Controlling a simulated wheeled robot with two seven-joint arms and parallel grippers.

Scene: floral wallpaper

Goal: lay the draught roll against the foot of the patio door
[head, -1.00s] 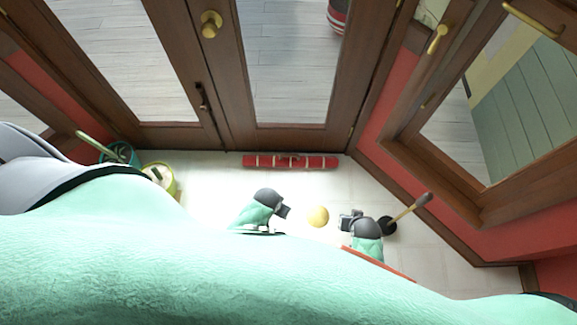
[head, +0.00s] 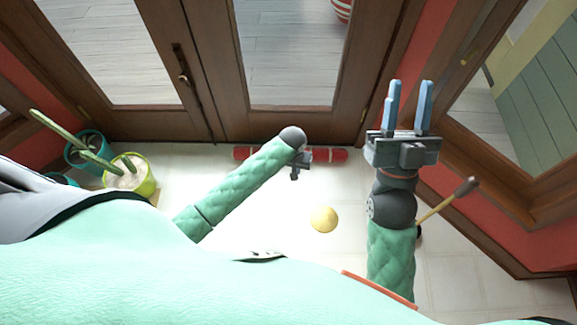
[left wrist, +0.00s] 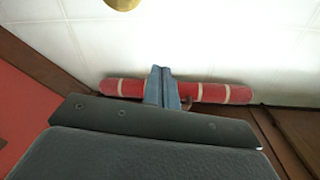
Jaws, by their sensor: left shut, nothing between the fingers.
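The red draught roll (head: 328,155) with pale bands lies along the foot of the brown wooden patio door (head: 290,125); I cannot tell whether it touches along its whole length. My left gripper (head: 297,175) is in front of the roll and hides its middle in the head view. In the left wrist view my left gripper's blue fingers (left wrist: 162,88) are shut together and empty, and they cross in front of the roll (left wrist: 225,93), which shows on both sides of them. My right gripper (head: 408,103) is raised with its blue fingers apart and empty.
A cactus in a yellow-green pot (head: 142,182) and a teal pot (head: 82,158) stand at the left. A wooden-handled tool (head: 448,205) stands by the right wall. The floor around the ball is clear.

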